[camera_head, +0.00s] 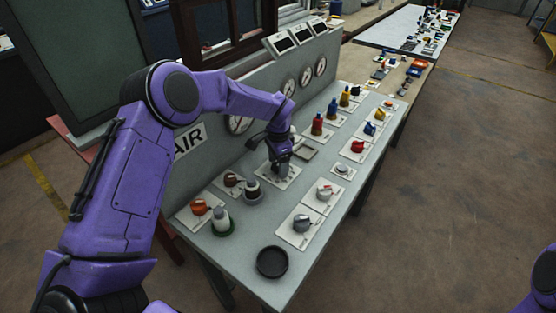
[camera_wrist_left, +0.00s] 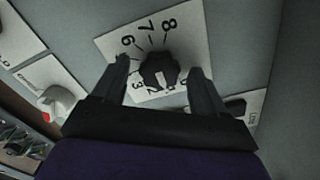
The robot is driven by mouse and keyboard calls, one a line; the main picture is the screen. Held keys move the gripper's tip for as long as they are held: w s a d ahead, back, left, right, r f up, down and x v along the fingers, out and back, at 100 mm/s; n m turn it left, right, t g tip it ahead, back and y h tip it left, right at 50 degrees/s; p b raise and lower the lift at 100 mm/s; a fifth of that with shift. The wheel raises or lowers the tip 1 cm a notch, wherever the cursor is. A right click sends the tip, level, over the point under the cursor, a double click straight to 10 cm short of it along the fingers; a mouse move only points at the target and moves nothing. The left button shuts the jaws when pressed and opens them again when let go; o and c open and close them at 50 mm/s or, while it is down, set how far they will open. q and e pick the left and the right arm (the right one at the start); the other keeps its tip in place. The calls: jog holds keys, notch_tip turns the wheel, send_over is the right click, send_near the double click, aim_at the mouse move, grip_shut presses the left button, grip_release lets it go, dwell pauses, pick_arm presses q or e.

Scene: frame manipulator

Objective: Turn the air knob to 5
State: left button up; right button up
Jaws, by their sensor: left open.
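The AIR sign (camera_head: 190,137) is on the upright panel behind the console. My left gripper (camera_head: 283,172) is low over a white dial plate (camera_head: 267,179) on the console top. In the left wrist view, a black knob (camera_wrist_left: 158,68) sits on the numbered plate (camera_wrist_left: 189,46). A light mark on the knob faces the gripper side, beside the 2; its exact reading is unclear. The digits 3, 6, 7 and 8 also show; the 5 is not readable. My left gripper (camera_wrist_left: 160,84) is open, with one finger on each side of the knob. Contact cannot be told.
A grey knob (camera_head: 302,223), an orange knob (camera_head: 199,207) and a pale-topped button (camera_head: 220,218) stand nearer. Red and blue knobs stand farther along. Round gauges (camera_head: 238,123) line the upright panel. A black round dish (camera_head: 272,262) lies at the near end.

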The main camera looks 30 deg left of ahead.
pick_arm(q)
jog(key=c, duration=1.1)
jog(key=shift+o, duration=0.2)
